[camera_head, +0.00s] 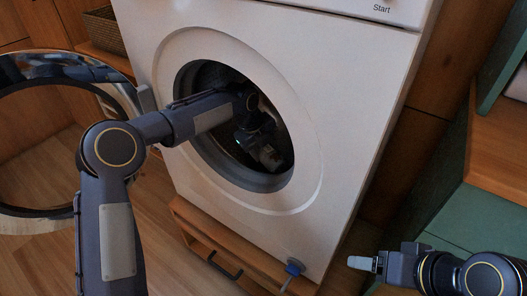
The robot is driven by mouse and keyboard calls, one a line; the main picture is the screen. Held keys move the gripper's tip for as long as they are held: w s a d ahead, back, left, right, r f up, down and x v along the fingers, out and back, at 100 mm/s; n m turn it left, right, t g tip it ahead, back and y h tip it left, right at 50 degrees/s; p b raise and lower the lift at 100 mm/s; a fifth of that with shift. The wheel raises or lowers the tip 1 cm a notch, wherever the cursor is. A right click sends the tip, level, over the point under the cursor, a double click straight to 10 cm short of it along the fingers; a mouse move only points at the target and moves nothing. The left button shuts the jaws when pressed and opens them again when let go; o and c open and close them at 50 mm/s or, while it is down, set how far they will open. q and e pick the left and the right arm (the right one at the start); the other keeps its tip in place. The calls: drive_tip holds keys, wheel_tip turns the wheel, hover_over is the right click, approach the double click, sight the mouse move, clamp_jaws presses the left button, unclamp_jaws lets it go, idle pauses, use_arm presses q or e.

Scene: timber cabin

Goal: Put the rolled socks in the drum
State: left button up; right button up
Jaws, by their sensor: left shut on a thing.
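The washing machine's drum (204,152) is seen through its round opening, and its inside is dark. My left arm reaches through the opening, and my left gripper (270,158) is inside, pointing down and right. It is shut on the rolled socks, which are hard to make out in the shadow near the fingertips. My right gripper (362,263) is at the lower right, outside the machine, pointing left. Its fingers are seen edge-on, so I cannot tell whether they are open or shut.
The round door (22,222) stands swung open at the left, beside my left arm. The machine (345,120) sits on a wooden base with a drawer (240,262). A blue-capped fitting (293,267) is at its lower right corner. A wicker basket (102,30) stands behind left.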

use_arm(q)
drive_tip(key=shift+f+b, duration=0.45)
drive_tip(key=shift+f, duration=0.3)
drive_tip(key=shift+f, duration=0.1)
drive_tip(key=shift+f, duration=0.1)
drive_tip(key=o, duration=1)
drive_tip(key=p+v, duration=0.2)
drive_tip(key=v, duration=0.6)
